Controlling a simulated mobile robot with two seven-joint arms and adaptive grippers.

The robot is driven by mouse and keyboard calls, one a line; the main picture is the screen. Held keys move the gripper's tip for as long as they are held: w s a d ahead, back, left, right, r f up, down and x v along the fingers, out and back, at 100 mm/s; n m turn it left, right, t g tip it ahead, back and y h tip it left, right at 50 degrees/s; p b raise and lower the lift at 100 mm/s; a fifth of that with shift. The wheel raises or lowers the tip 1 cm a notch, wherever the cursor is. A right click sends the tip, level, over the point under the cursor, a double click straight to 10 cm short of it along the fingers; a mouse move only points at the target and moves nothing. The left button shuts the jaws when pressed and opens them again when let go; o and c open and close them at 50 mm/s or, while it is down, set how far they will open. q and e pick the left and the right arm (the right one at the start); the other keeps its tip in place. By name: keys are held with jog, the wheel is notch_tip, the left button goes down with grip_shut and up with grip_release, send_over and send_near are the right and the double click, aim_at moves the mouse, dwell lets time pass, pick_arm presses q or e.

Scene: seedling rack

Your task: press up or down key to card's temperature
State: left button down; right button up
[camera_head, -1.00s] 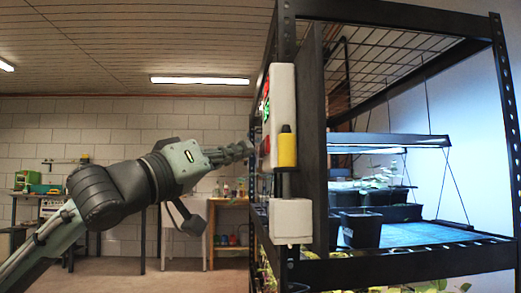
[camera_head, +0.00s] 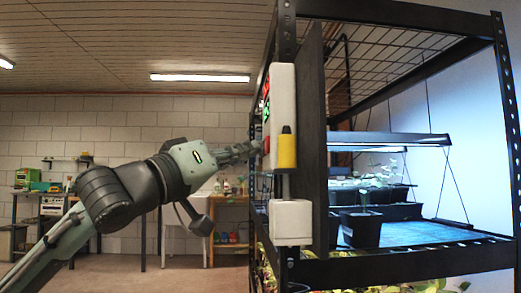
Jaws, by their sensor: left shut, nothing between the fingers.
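A white controller box (camera_head: 284,100) is fixed to the rack's front post and is seen nearly edge-on. Red and green lit digits (camera_head: 267,98) show at its left-facing side, too oblique to read. My left gripper (camera_head: 252,149) is shut and empty, its fingertips at the controller's face, level with its lower part. I cannot tell whether the tips touch a key. The keys and the card cannot be made out from this angle. My right gripper is not in view.
A yellow part (camera_head: 287,151) sticks out from the controller's side, and a white box (camera_head: 290,222) hangs below it. The black rack (camera_head: 410,267) holds dark seedling pots (camera_head: 360,230) under a lamp. Benches stand by the back wall.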

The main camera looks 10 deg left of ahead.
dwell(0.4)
pick_arm(q)
jog(key=shift+s+a, duration=0.2)
jog(key=shift+a, duration=0.45)
jog(key=shift+a, duration=0.1)
jog(key=shift+s+a, duration=0.25)
jog(key=shift+a, duration=0.5)
jog(key=shift+s+a, duration=0.2)
jog(key=shift+a, duration=0.6)
jog(key=shift+s+a, duration=0.25)
jog(key=shift+a, duration=0.5)
